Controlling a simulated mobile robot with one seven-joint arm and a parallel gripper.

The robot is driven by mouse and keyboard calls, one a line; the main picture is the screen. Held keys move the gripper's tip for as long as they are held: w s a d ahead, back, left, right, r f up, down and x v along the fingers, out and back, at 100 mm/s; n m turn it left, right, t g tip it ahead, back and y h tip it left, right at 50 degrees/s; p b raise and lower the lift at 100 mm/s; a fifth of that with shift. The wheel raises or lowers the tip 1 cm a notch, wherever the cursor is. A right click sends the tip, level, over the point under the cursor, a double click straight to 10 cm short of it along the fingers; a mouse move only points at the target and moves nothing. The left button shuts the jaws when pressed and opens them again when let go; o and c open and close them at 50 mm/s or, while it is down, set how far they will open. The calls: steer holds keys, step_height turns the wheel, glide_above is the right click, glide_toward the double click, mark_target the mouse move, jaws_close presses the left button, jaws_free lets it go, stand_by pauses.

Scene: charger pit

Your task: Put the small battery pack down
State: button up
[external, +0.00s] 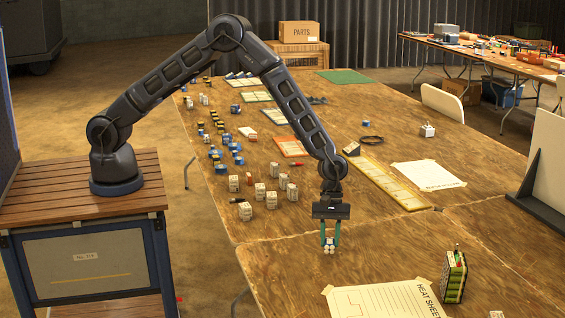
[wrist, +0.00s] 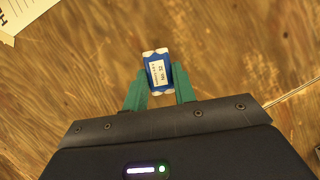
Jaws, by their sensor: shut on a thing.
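The small battery pack (wrist: 156,72) is blue with a white printed label and pale cell ends at its corners. My gripper (wrist: 159,88) has green fingers, and they are shut on the pack's two sides in the wrist view. In the external view my gripper (external: 330,238) points straight down over the near part of the wooden table (external: 285,270), with the pack (external: 329,246) between its fingertips. The pack is at or close above the tabletop; I cannot tell whether it touches.
The taped heat sheet (external: 385,302) lies at the near edge, with a green and black pack (external: 454,277) standing to its right. Several white cell blocks (external: 259,191) stand left of my gripper. A yellow-edged strip (external: 388,183) and white paper (external: 428,175) lie behind. Bare wood surrounds my gripper.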

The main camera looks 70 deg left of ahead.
steer(key=shift+f, duration=1.1)
steer(key=shift+f, duration=0.1)
steer(key=o, duration=1)
